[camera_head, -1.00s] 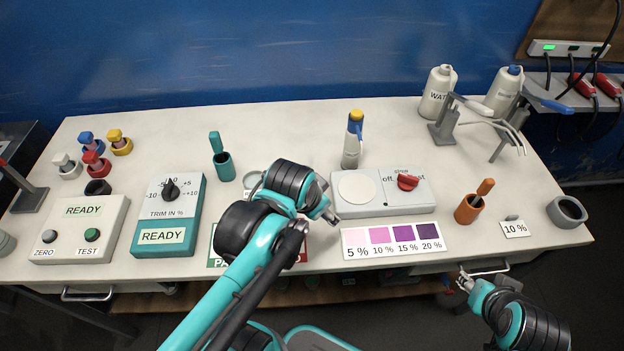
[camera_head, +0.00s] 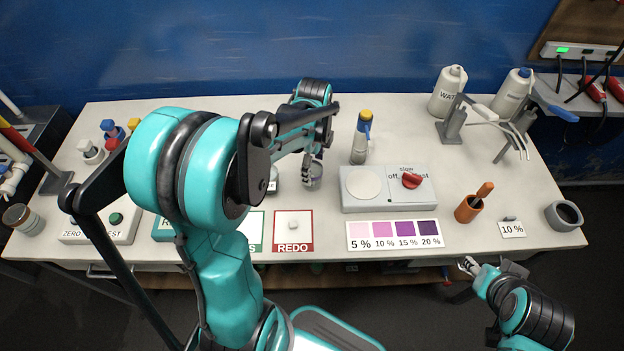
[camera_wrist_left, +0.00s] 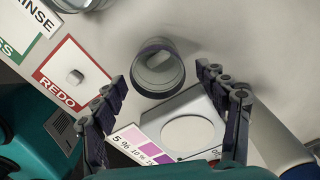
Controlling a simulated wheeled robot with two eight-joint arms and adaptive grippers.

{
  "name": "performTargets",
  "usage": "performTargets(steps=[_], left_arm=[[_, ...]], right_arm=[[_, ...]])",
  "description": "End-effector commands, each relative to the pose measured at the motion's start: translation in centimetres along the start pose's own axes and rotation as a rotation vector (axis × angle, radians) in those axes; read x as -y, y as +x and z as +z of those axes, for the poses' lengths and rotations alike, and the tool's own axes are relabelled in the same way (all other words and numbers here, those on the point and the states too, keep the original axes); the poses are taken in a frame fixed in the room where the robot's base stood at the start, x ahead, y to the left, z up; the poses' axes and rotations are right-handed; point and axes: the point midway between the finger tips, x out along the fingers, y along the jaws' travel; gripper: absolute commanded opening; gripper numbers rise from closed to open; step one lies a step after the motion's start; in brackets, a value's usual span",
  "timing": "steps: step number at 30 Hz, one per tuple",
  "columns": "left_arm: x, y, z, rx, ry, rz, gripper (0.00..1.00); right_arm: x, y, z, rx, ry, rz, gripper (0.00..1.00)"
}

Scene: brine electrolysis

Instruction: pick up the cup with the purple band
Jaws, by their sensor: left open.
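A grey round cup (camera_wrist_left: 157,68) stands on the table in the left wrist view, with something pale inside it. In the head view the cup (camera_head: 315,178) is partly hidden by my left gripper (camera_head: 309,165). In the left wrist view my left gripper (camera_wrist_left: 158,78) is open, with its dark fingers apart on either side of the cup's near part; contact cannot be told. My right gripper (camera_head: 467,265) is low at the table's front edge, far from the cup, and its jaw is too small to read.
A grey control box (camera_head: 388,199) with a white disc and red knob stands right of the cup. A bottle (camera_head: 361,145) is behind it. The REDO card (camera_head: 293,227) and color chart (camera_head: 394,234) lie in front. An orange holder (camera_head: 468,209) stands farther right.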

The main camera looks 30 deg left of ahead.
Motion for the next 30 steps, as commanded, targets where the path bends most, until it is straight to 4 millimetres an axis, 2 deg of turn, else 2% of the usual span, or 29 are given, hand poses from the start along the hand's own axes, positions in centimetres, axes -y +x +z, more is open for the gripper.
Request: performTargets(steps=[6,9,14,15,21,22,30], left_arm=[[-0.1,3.7,0.3,0.000,-0.001,-0.001,0.73],[-0.1,4.4,0.3,0.000,-0.001,-0.001,0.73],[-0.1,4.2,0.3,0.000,-0.001,-0.001,0.73],[-0.1,4.2,0.3,0.000,-0.001,-0.001,0.71],[-0.1,4.2,0.3,0.000,-0.001,-0.001,0.18],[-0.1,4.2,0.3,0.000,-0.001,-0.002,0.13],[-0.1,4.2,0.3,0.000,-0.001,-0.002,0.13]], right_arm=[[0.0,1.7,1.2,0.000,0.000,0.000,0.40],[0.0,1.8,1.3,0.000,0.000,0.000,0.40],[0.0,1.7,1.2,0.000,0.000,0.000,0.40],[0.0,1.7,1.2,0.000,0.000,0.000,0.40],[0.0,1.7,1.2,0.000,0.000,0.000,0.40],[0.0,1.7,1.2,0.000,0.000,0.000,0.40],[0.0,1.7,1.2,0.000,0.000,0.000,0.40]])
